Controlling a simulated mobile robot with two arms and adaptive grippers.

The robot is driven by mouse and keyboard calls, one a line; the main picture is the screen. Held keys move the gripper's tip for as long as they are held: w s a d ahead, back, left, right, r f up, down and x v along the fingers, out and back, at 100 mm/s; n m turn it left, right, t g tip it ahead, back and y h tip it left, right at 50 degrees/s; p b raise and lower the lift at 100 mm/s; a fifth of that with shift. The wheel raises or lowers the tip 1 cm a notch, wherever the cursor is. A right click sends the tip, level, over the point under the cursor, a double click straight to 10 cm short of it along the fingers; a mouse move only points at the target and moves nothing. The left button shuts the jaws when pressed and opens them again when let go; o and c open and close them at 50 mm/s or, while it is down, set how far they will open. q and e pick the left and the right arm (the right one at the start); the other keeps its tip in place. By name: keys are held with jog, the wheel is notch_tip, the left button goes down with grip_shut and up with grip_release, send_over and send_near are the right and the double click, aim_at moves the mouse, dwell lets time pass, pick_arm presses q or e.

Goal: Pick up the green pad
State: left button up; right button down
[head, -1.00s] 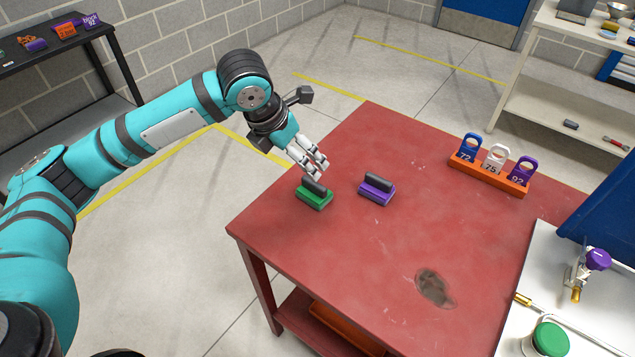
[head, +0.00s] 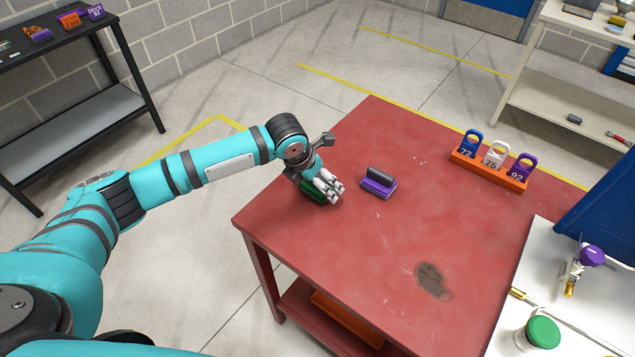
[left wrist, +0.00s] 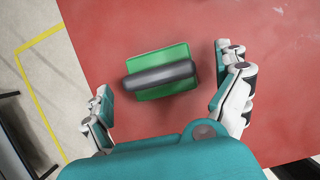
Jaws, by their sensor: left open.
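In the head view my left gripper hides most of the green pad (head: 311,190). My left gripper (head: 334,197) is low over it. In the left wrist view the left gripper (left wrist: 165,90) is open, with one finger on each side, and the pad lies between and a little beyond the fingers. I see no finger touching the pad. My right gripper is not in view.
A purple pad (head: 378,183) with a dark handle lies just right of my left gripper. An orange rack (head: 488,172) with numbered tags stands at the table's right. A white panel (head: 530,263) with a purple knob is at the lower right. The table's middle is clear, apart from a dark stain.

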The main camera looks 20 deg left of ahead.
pick_arm(q)
jog(key=shift+x, duration=0.95)
jog(key=shift+w, duration=0.1)
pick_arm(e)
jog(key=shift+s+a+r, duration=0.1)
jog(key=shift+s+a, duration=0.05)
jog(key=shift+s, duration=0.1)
pick_arm(q)
jog(key=shift+r, duration=0.1)
jog(key=shift+c, duration=0.3)
jog(key=c, duration=1.1)
jog(key=shift+r, duration=0.55)
notch_tip(320, 180, up, 2)
jog(key=shift+r+b, duration=0.1)
jog(key=shift+b, duration=0.45)
jog(key=s+d, duration=0.2)
jog(key=s, duration=0.2)
jog(key=s+d+r+b, duration=0.1)
jog(key=s+d, duration=0.2)
jog(key=s, duration=0.2)
jog(key=s+d+b, duration=0.1)
jog(key=s+d, duration=0.2)
jog(key=s, duration=0.1)
jog(key=shift+s+d+r, duration=0.25)
jog(key=shift+s+r, duration=0.05)
jog(key=shift+r, duration=0.05)
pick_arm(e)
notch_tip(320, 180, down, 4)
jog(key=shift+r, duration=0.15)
